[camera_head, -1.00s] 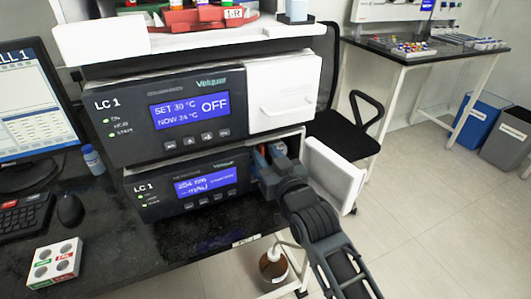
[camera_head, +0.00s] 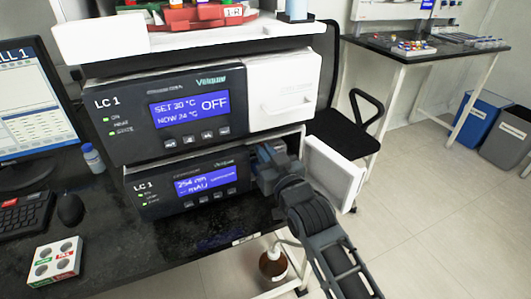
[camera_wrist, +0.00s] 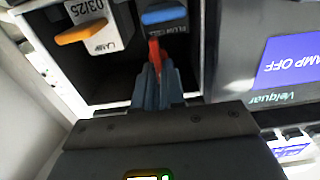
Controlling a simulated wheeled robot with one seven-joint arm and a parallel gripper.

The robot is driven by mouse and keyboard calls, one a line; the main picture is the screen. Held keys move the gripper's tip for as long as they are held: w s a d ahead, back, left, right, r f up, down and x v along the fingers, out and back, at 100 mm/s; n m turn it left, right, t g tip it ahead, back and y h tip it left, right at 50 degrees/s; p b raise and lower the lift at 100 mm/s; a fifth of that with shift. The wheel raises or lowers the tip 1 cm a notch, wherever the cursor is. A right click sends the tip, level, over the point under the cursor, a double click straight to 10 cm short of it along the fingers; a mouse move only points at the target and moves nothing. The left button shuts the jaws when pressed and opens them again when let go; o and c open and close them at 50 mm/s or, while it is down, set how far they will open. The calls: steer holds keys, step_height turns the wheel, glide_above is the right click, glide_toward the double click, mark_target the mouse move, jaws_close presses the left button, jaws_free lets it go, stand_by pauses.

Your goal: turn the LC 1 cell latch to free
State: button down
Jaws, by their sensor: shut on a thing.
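The lower LC 1 unit (camera_head: 160,205) has its white door (camera_head: 335,172) swung open at the right, and my gripper (camera_head: 262,165) reaches into the bay behind it. In the wrist view, the red latch (camera_wrist: 155,52) is a small lever beside the cell, which has a blue handle (camera_wrist: 165,15). My gripper (camera_wrist: 158,85) is shut on the red latch, with the fingertips around its end. The fingers hide part of the latch, and its exact angle is hard to tell. In the head view the gripper hides the latch.
A lamp module with an orange handle (camera_wrist: 80,32) sits beside the cell in the bay. The upper LC 1 unit (camera_head: 190,115) stands directly above, close over the gripper. A bottle (camera_head: 273,265) stands below the bench. Open floor lies to the right.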

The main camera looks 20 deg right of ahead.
steer(key=shift+m, duration=0.3)
steer(key=m+p, duration=0.2)
steer(key=m, duration=0.3)
steer(key=d+f+m+p, duration=0.1)
steer(key=m+p, duration=0.1)
steer(key=m, duration=0.4)
steer(key=m+p, duration=0.1)
steer(key=m, duration=0.5)
steer(key=shift+d+f+p, duration=0.15)
steer(key=shift+p, duration=0.25)
steer(key=shift+m, duration=0.3)
steer(key=c, duration=1.2)
jaws_free()
